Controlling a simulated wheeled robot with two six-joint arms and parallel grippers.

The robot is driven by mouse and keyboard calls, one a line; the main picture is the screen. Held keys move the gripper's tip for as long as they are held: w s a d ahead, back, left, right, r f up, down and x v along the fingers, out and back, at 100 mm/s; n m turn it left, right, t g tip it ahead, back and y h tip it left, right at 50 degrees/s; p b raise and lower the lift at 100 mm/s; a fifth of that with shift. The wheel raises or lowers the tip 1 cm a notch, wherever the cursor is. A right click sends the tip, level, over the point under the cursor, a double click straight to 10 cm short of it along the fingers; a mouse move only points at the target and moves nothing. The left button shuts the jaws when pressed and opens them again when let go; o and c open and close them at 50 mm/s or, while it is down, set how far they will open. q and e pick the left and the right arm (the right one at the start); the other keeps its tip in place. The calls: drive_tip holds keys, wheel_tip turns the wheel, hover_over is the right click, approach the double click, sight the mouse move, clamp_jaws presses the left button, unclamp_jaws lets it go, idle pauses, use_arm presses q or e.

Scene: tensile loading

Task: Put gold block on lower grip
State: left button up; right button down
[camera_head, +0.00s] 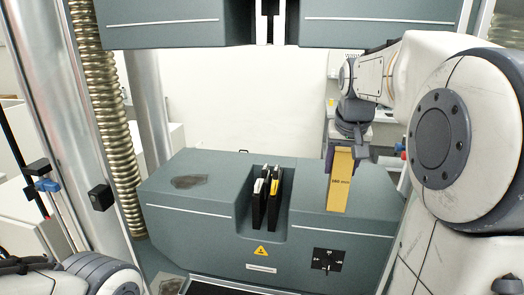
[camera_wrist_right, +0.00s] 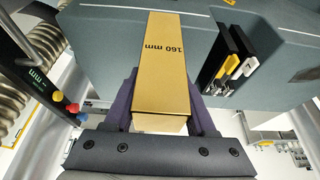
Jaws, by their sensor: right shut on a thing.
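The gold block (camera_head: 340,182) is a tall upright bar at the right of the lower grip in the head view. In the right wrist view the gold block (camera_wrist_right: 169,62) reads "160 mm" and lies between the fingers. My right gripper (camera_head: 345,158) is shut on its upper part. The lower grip (camera_head: 190,212) is a grey-green housing with a central slot holding black jaws (camera_head: 265,200). The block's bottom overlaps the right part of the housing; I cannot tell whether it touches. My left arm shows at the lower left, but its gripper is out of view.
The upper grip (camera_head: 375,12) hangs above with a gap between it and the lower grip. Metal columns (camera_head: 50,120) and a ribbed hose (camera_head: 100,110) stand at the left. A control box with red and yellow buttons (camera_wrist_right: 65,100) shows in the wrist view.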

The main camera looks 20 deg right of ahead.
drive_tip(key=w+d+f+p, duration=0.3)
drive_tip(key=w+d+p, duration=0.1)
drive_tip(key=w, duration=0.2)
drive_tip(key=shift+w+f, duration=0.15)
drive_tip(key=shift+w, duration=0.25)
drive_tip(key=shift+f, duration=0.15)
drive_tip(key=c, duration=0.6)
unclamp_jaws()
drive_tip(key=shift+f, duration=0.15)
drive_tip(key=shift+c, duration=0.2)
drive_tip(key=o, duration=0.4)
drive_tip(key=shift+s, duration=0.1)
